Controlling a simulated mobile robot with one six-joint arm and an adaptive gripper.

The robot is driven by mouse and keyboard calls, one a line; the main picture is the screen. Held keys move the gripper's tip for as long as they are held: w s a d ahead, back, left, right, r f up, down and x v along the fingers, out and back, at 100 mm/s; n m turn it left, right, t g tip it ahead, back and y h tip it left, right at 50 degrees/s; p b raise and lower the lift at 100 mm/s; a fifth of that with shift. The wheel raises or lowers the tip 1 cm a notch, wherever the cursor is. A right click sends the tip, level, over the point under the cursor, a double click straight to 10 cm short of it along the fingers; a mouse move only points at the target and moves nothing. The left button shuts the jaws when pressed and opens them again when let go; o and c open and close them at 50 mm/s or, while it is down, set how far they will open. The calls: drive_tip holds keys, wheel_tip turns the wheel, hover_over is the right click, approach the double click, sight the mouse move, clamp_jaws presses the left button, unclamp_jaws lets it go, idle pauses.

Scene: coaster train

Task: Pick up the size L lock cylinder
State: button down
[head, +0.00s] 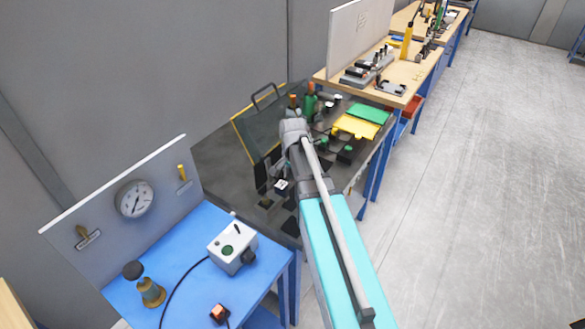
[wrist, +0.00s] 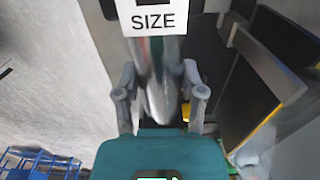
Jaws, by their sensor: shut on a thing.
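A shiny metal cylinder (wrist: 160,62) stands out between the two fingers of my gripper (wrist: 160,92) in the wrist view. My gripper is shut on it. A white label (wrist: 153,20) reading "SIZE" shows at the cylinder's far end; its size letter is mostly cut off by the top edge. In the head view a small white label with a black mark (head: 282,186) shows just left of my arm, over the dark table. My arm hides much of the gripper area there, and I cannot tell whether the cylinder touches anything.
The dark table (head: 215,155) carries a clear framed panel (head: 262,118), a green board (head: 369,113), a yellow board (head: 356,128) and several small parts. A blue table (head: 185,270) with a gauge panel (head: 125,210) stands in front. The floor on the right is clear.

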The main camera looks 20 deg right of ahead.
drive_tip(key=s+a+r+p, duration=0.1)
drive_tip(key=s+r+p, duration=0.1)
drive_tip(key=s, duration=0.3)
drive_tip(key=shift+s+a+r, duration=0.15)
drive_tip(key=shift+s+r, duration=0.05)
drive_tip(key=shift+r, duration=0.05)
drive_tip(key=shift+f, duration=0.1)
idle(0.5)
